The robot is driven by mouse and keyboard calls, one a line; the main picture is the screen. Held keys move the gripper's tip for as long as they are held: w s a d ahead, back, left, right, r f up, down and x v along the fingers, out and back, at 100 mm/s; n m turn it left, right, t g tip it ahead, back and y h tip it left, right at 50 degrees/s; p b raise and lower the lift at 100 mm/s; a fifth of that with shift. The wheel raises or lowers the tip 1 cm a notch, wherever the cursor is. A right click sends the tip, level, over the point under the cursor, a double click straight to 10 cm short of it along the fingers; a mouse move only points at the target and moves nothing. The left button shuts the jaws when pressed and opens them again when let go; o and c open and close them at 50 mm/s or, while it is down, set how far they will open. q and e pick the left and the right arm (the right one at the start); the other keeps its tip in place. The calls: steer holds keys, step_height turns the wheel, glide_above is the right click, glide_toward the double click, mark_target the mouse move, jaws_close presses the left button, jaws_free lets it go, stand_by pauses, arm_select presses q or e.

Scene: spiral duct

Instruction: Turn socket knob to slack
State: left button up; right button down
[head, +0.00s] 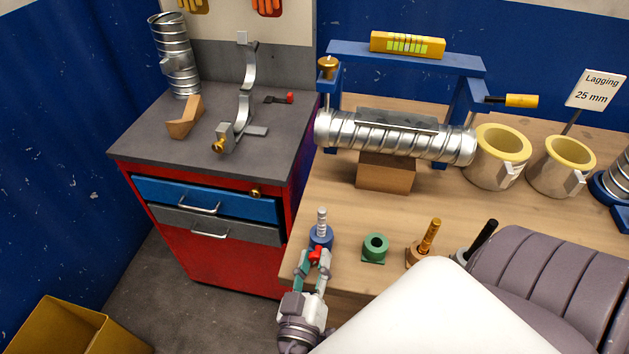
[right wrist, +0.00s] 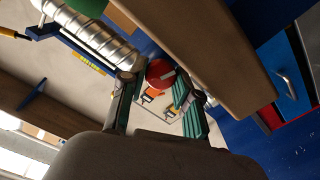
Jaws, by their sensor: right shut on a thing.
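A blue socket (head: 320,236) with a silver threaded post stands upright at the bench's front edge in the head view. A red knob (head: 316,254) shows on its near side. In the right wrist view the fingertips (right wrist: 158,80) sit either side of the knob. My left gripper is not in view.
A green socket (head: 375,248) and a brown holder with a brass screw (head: 428,240) stand to the right. The spiral duct (head: 400,136) lies on a wooden block (head: 386,173) under a blue frame (head: 400,57). A red cabinet (head: 225,255) stands left.

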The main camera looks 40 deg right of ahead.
steer(key=shift+r, duration=0.15)
steer(key=c, duration=0.8)
jaws_free()
steer(key=v, duration=1.2)
